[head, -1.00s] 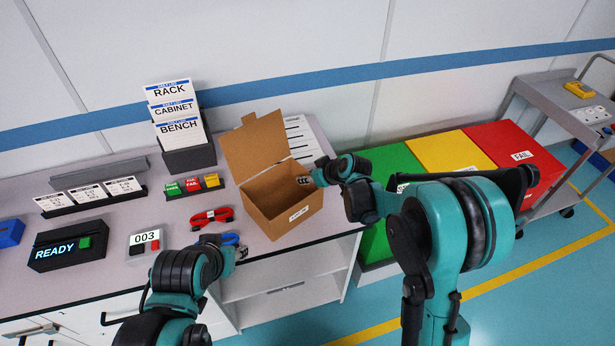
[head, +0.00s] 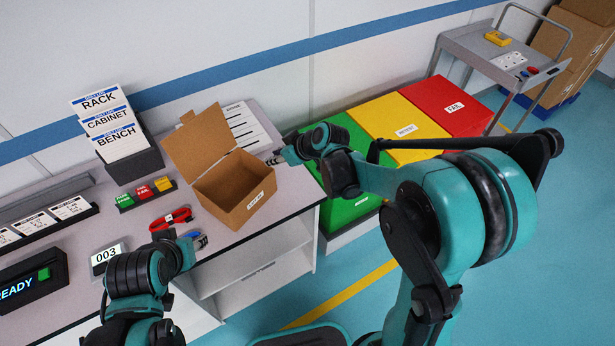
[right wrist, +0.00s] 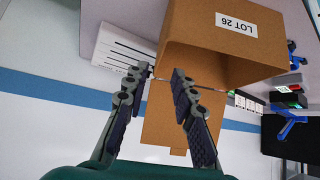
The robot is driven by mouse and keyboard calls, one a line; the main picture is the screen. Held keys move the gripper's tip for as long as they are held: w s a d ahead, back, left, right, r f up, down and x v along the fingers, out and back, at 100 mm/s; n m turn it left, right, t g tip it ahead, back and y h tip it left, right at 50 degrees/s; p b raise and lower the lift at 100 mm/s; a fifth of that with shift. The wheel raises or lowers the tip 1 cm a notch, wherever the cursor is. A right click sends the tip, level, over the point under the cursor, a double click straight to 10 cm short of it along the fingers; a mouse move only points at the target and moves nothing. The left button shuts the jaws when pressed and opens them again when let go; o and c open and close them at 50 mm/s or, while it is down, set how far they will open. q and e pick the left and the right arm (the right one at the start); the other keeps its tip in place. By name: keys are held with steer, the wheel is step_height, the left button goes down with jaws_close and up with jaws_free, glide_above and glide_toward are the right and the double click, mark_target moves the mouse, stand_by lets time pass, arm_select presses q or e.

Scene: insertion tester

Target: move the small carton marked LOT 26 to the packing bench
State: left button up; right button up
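The small open brown carton (head: 238,190) stands on the grey counter (head: 292,190), its lid flap raised at the back. Its white label reads LOT 26 in the right wrist view (right wrist: 236,23). My right gripper (head: 272,158) is at the carton's right rear edge in the head view. In the right wrist view its fingers (right wrist: 161,72) are spread, with the carton's edge near the gap between the tips; contact cannot be told. My left gripper (head: 198,240) is low beside a blue cable, its fingers too small to read. I cannot tell whether this counter is the packing bench.
A red cable (head: 170,218), colored tags (head: 145,190) and a card holder (head: 135,165) lie left of the carton. A ruled sheet (head: 243,125) is behind it. Green (head: 345,205), yellow (head: 405,125) and red (head: 455,105) bins stand to the right, then a grey trolley (head: 470,45).

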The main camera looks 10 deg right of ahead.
steer(key=s+d+r+m+h, duration=0.1)
steer(key=s+d, duration=0.3)
steer(key=s, duration=0.4)
steer(key=s+d+r+m+h, duration=0.2)
steer(key=s+d+m+h, duration=0.1)
steer(key=s, duration=0.5)
steer(key=s+d+r+m+h, duration=0.1)
steer(key=s+d+m+h, duration=0.1)
steer(key=s+d+m, duration=0.2)
steer(key=s+d, duration=0.2)
steer(key=s, duration=0.2)
steer(key=shift+s+r, duration=0.25)
steer(key=shift+r, duration=0.15)
